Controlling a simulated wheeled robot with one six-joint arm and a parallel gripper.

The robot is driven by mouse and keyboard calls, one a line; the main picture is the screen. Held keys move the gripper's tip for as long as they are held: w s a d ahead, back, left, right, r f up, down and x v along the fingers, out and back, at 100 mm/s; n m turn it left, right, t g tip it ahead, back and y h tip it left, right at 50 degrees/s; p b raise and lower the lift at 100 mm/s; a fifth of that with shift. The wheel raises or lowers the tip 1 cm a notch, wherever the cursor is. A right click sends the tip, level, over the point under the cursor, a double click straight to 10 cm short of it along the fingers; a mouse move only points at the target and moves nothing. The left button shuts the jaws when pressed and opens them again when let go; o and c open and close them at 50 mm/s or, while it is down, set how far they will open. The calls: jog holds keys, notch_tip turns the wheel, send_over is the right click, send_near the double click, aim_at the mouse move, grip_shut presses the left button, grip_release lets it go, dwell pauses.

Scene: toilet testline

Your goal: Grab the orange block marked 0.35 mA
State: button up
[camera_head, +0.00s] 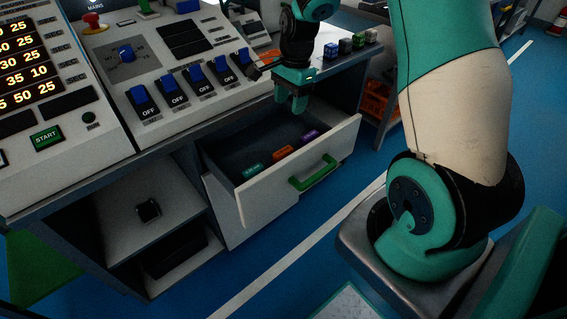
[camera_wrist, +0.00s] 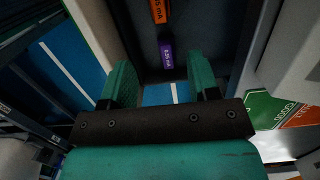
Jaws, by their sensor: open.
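An orange block (camera_head: 283,152) lies in the open drawer (camera_head: 240,143), between a green block (camera_head: 253,169) on its left and a purple block (camera_head: 309,135) on its right. In the wrist view the orange block (camera_wrist: 158,10) is at the top edge, partly cut off, with only the end of its marking, "mA", readable. The purple block (camera_wrist: 167,57) lies just below it, and the green block is out of that view. My gripper (camera_head: 291,104) is open and empty above the drawer. In the wrist view its two fingers (camera_wrist: 165,88) point towards the drawer, below the purple block.
The drawer front has a green handle (camera_head: 313,174). The console (camera_head: 180,75) with blue switches stands above and behind the drawer. Several small blocks (camera_head: 345,46) stand on the counter to the right of my gripper. Blue floor (camera_head: 300,245) is clear in front of the drawer.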

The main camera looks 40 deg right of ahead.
aim_at(283, 151)
jog(key=f, duration=0.5)
jog(key=a+f+b, duration=0.1)
jog(key=f, duration=0.5)
jog(key=a+f, duration=0.1)
jog(key=f, duration=0.4)
jog(key=shift+s+a+f, duration=0.1)
jog(key=shift+a+f, duration=0.1)
jog(key=shift+c, duration=0.4)
jog(key=c, duration=0.7)
